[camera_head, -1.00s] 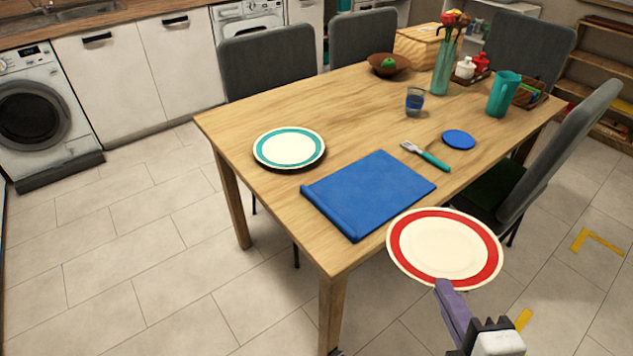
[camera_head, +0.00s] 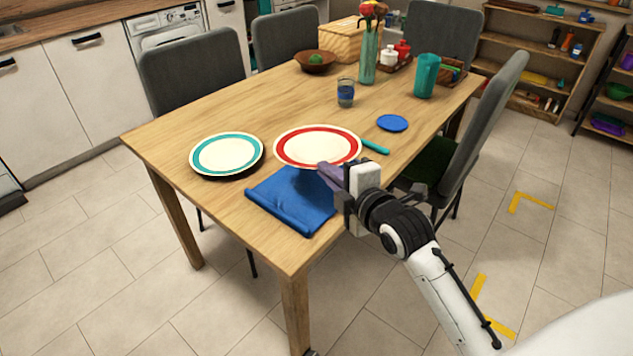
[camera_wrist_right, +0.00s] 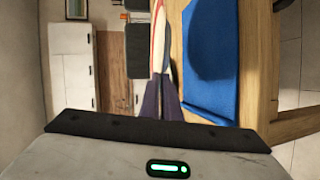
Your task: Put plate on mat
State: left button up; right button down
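A white plate with a red rim (camera_head: 318,147) hangs over the far part of the blue mat (camera_head: 290,203) on the wooden table. My right gripper (camera_head: 328,174) is shut on the plate's near edge. The right wrist view shows the red-rimmed plate (camera_wrist_right: 158,35) nearly edge-on between the fingers (camera_wrist_right: 162,92). There the blue mat (camera_wrist_right: 212,75) lies apart from the plate and carries a dark shadow. The plate hides the mat's far part in the head view. My left gripper is not in view.
A teal-rimmed plate (camera_head: 227,154) sits left of the mat. A teal-handled utensil (camera_head: 375,147) is partly hidden behind the held plate. A blue disc (camera_head: 392,123), a glass (camera_head: 346,93), a teal pitcher (camera_head: 426,76) and a bowl (camera_head: 315,62) stand farther back. A chair (camera_head: 480,125) flanks the right side.

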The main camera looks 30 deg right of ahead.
jog(key=b, duration=0.2)
jog(key=t+b, duration=0.1)
jog(key=b, duration=0.1)
send_over(328, 215)
notch_tip(328, 215, down, 6)
jog(key=shift+w+f, duration=0.15)
jog(key=shift+f, duration=0.05)
notch_tip(328, 215, down, 3)
jog(key=shift+f+b, duration=0.15)
jog(key=shift+b, duration=0.25)
jog(key=c, duration=2.3)
grip_release()
jog(key=shift+f, duration=0.15)
